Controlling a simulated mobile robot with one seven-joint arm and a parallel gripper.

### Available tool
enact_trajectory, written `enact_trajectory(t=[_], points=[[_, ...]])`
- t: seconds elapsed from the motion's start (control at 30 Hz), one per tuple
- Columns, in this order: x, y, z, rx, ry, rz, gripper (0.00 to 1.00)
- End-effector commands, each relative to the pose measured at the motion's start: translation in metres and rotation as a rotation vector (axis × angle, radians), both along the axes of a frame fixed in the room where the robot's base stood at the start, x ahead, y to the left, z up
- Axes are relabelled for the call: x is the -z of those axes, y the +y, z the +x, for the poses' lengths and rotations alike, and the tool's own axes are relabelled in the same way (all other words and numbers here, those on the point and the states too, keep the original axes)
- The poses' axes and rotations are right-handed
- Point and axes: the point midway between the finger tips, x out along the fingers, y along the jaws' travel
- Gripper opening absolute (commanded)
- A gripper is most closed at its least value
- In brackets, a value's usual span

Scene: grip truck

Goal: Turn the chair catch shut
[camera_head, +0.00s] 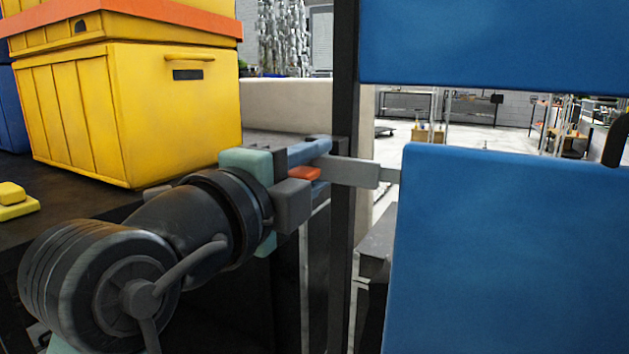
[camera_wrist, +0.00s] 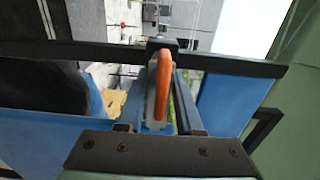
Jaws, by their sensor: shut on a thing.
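The chair catch shows as an orange handle (camera_head: 304,173) beside a black upright post. In the wrist view the orange handle (camera_wrist: 163,82) stands lengthwise between my two fingers. My gripper (camera_head: 322,161) is shut on the handle, reaching from the left at the post. The fingers hide part of the handle and its mount. The chair shows as a blue back panel (camera_head: 490,45) above and a larger blue panel (camera_head: 510,250) below, right of the post. Whether the catch is turned or engaged cannot be told.
A yellow box (camera_head: 185,115) with an orange lid stands on a dark surface (camera_head: 85,218) at the left, close behind my arm. A small yellow block (camera_head: 15,205) lies at the left edge. The black post (camera_head: 344,250) stands close to my gripper. Open floor shows farther back.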

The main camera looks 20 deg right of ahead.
Motion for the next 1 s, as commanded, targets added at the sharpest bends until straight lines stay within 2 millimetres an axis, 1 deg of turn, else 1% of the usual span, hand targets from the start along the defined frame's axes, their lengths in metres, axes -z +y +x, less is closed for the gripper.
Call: enact_trajectory(t=[0.47,0.5,0.53,0.83,0.93,1.0], points=[[0.001,-0.001,0.0,0.003,-0.013,0.014,0.0],[0.001,-0.001,0.0,0.003,-0.014,0.015,0.37],[0.001,-0.001,0.0,0.002,-0.014,0.015,0.42],[0.001,0.001,-0.001,0.001,-0.012,0.011,0.42],[0.0,0.009,-0.005,-0.002,-0.012,0.011,0.42],[0.0,0.018,-0.012,-0.003,-0.013,0.009,0.42]])
